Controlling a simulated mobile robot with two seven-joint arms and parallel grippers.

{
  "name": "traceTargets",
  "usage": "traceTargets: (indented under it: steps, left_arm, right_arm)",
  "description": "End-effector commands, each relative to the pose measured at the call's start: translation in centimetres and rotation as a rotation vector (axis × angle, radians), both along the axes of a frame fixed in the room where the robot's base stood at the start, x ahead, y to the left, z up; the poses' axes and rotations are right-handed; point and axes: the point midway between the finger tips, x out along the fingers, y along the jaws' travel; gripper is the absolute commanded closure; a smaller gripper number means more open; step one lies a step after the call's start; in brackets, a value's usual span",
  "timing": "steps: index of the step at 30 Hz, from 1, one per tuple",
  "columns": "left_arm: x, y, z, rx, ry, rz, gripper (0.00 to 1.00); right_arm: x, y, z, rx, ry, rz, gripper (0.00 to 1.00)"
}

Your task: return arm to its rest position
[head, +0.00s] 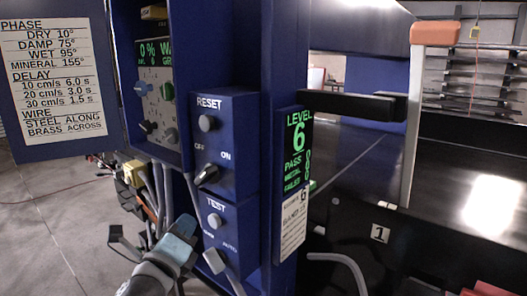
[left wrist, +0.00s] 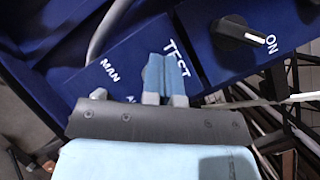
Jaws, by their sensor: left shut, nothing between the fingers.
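My left gripper (head: 182,232) is shut and empty, low in the head view, just left of the blue control box (head: 229,150). In the left wrist view, its two light blue fingertips (left wrist: 167,72) are together in front of the TEST panel (left wrist: 118,72), covering part of it. I cannot tell whether they touch the panel. The box carries a RESET button (head: 207,123), an OFF/ON switch (head: 205,175), a TEST button (head: 214,220) and a MAN/AUTO switch (head: 214,260). The OFF/ON switch also shows in the left wrist view (left wrist: 240,35). My right gripper is not in view.
An open cabinet with a lettered door (head: 50,80) stands at left, cables hanging below. A LEVEL 6 display (head: 298,145) is right of the control box. The dark conveyor (head: 460,175) lies at right, with an orange-topped post (head: 434,32). Grey floor (head: 50,230) shows at lower left.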

Motion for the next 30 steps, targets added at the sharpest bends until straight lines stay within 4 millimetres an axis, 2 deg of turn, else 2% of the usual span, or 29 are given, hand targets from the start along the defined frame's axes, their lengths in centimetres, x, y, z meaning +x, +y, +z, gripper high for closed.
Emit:
traceTargets:
  steps: [1, 5, 6, 8, 12, 15, 18, 21, 24, 27, 30]
  left_arm:
    - [-0.4, 0.0, -3.8, -0.122, 0.096, -0.027, 1.00]
    - [-2.3, 0.1, -12.2, -0.474, 0.320, -0.068, 1.00]
    - [-3.2, 0.2, -14.8, -0.586, 0.386, -0.067, 1.00]
    - [-4.8, 0.4, -18.6, -0.757, 0.482, -0.058, 1.00]
    - [-9.7, 1.0, -27.1, -1.165, 0.680, 0.014, 1.00]
    - [-14.1, 1.6, -32.6, -1.456, 0.787, 0.106, 1.00]
    - [-18.5, 2.3, -37.0, -1.715, 0.853, 0.215, 1.00]
    - [-22.2, 2.9, -39.9, -1.913, 0.879, 0.311, 1.00]
    - [-24.7, 3.3, -41.7, -2.039, 0.885, 0.380, 1.00]
    - [-25.8, 3.5, -42.4, -2.097, 0.884, 0.411, 1.00]
    - [-26.0, 3.5, -42.5, -2.111, 0.883, 0.417, 1.00]
  right_arm:
    - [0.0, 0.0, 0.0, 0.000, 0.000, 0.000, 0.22]
    - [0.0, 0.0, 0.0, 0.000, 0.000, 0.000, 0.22]
    - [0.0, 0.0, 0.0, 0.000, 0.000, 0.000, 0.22]
    - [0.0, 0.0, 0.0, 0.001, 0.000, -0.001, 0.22]
    - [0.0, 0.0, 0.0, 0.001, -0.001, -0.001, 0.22]
    - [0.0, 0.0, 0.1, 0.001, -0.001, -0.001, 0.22]
    - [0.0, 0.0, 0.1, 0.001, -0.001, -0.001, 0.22]
    - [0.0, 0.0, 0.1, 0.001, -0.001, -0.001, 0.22]
    - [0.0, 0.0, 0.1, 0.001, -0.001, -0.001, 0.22]
    - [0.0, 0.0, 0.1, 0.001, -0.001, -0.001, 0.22]
    - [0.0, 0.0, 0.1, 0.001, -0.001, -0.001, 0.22]
